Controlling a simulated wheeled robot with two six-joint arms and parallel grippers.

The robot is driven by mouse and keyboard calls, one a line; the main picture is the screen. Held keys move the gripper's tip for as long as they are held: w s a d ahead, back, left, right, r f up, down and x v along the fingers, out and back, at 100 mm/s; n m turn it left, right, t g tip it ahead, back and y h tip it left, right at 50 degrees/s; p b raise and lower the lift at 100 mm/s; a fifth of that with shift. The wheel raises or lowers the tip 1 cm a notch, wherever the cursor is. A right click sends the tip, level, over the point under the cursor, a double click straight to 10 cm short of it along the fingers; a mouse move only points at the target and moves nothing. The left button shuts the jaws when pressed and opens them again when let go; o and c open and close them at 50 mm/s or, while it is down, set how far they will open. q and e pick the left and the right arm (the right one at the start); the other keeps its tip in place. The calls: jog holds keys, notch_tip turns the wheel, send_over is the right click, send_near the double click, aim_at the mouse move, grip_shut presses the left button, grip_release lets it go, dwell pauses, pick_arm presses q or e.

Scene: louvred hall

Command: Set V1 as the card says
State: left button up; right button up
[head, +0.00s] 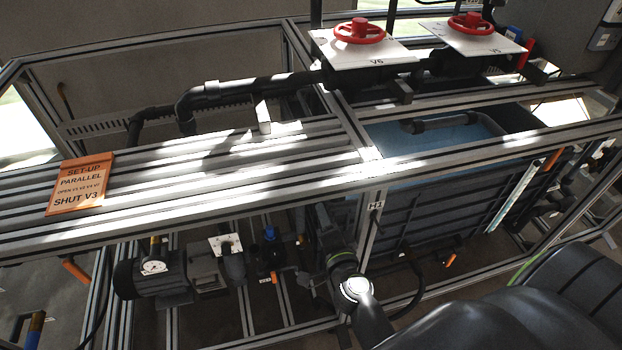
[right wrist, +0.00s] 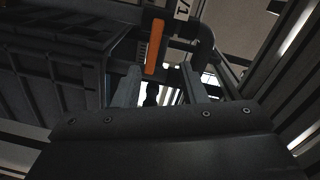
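The orange card (head: 80,185) lies on the slatted top at the left of the head view. It reads SET-UP PARALLEL, a small OPEN line starting with V1, and SHUT V3. In the right wrist view an orange lever handle (right wrist: 155,46) stands just beyond the fingertips, beside a partly cut-off white label (right wrist: 184,9) that looks like V1. My right gripper (right wrist: 160,78) is open, with the handle apart from both fingers in the picture. In the head view my right arm reaches down to the frame and its fingertips are hidden. My left gripper is not in view.
Red handwheels V6 (head: 359,31) and V5 (head: 470,22) stand on white plates at the back. A blue-lined tank (head: 450,138) is behind the front rail. A pump (head: 152,274) sits below. Metal frame bars and dark pipes crowd the space around my right arm.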

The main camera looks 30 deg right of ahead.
jog(key=w+d+m+g+h, duration=0.1)
jog(key=w, duration=0.2)
jog(key=w+d+m+g, duration=0.1)
jog(key=w+d+m, duration=0.1)
jog(key=w, duration=0.1)
jog(key=w+d+f+m+h+b, duration=0.1)
jog(key=w+d+m, duration=0.1)
jog(key=w, duration=0.1)
jog(key=shift+w+g+h, duration=0.15)
jog(key=shift+g+h, duration=0.15)
jog(key=shift+g, duration=0.1)
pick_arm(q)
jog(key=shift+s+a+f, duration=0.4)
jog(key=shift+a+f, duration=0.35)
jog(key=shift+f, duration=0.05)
pick_arm(e)
jog(key=shift+w+d+f, duration=0.25)
jog(key=shift+w+d, duration=0.05)
jog(key=shift+w, duration=0.3)
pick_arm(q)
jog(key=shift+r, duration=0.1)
pick_arm(e)
jog(key=shift+r+p, duration=0.1)
jog(key=shift+p, duration=0.25)
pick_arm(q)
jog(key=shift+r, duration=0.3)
pick_arm(e)
jog(key=shift+c, duration=0.5)
